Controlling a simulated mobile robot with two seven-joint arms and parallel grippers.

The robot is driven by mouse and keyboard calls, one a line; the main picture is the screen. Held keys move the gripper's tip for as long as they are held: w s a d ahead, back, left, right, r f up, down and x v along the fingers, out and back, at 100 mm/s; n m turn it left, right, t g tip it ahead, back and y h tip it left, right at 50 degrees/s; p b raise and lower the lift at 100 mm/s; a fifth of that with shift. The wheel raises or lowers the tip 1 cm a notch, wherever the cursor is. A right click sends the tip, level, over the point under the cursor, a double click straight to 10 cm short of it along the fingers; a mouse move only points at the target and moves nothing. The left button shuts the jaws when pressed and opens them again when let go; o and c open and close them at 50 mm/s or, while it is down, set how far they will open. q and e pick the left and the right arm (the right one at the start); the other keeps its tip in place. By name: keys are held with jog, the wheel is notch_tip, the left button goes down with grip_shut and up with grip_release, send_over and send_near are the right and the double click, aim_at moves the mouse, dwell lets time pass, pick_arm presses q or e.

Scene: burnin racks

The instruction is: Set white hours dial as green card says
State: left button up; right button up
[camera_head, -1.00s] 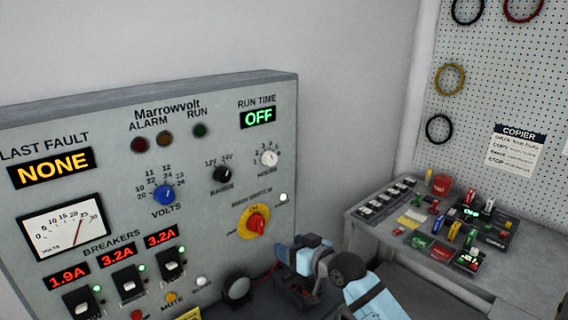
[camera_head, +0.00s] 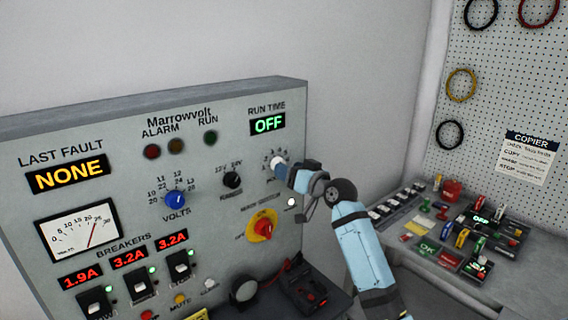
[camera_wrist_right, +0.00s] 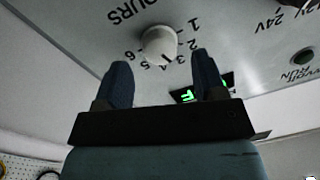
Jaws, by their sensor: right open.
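The white hours dial (camera_head: 277,161) sits at the upper right of the grey panel, below the RUN TIME display (camera_head: 268,123) that reads OFF. In the right wrist view the dial (camera_wrist_right: 159,45) is a round white knob ringed by numbers, with a short dark mark on its lower right side; the exact number is hard to read. My right gripper (camera_head: 285,171) is at the dial in the head view. In the wrist view its open fingers (camera_wrist_right: 162,82) stand apart, just short of the dial, with nothing between them. My left gripper is out of view.
The blue volts knob (camera_head: 175,199), the black range knob (camera_head: 232,180) and a red-and-yellow rotary switch (camera_head: 262,228) are on the same panel. A side bench (camera_head: 411,258) with small parts stands right, below a pegboard with a white COPIER sheet (camera_head: 526,158).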

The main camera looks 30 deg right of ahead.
jog(key=shift+w+a, duration=0.2)
jog(key=shift+w, duration=1.2)
jog(key=shift+c, duration=0.5)
jog(key=c, duration=0.8)
jog(key=shift+n, duration=0.4)
jog(key=shift+a+n+h+p, duration=0.15)
jog(key=shift+n+p, duration=0.25)
jog(key=shift+n, duration=2.85)
jog(key=shift+d+n+h+p, duration=0.1)
jog(key=shift+n+h+p, duration=0.25)
jog(key=shift+n, duration=2.9)
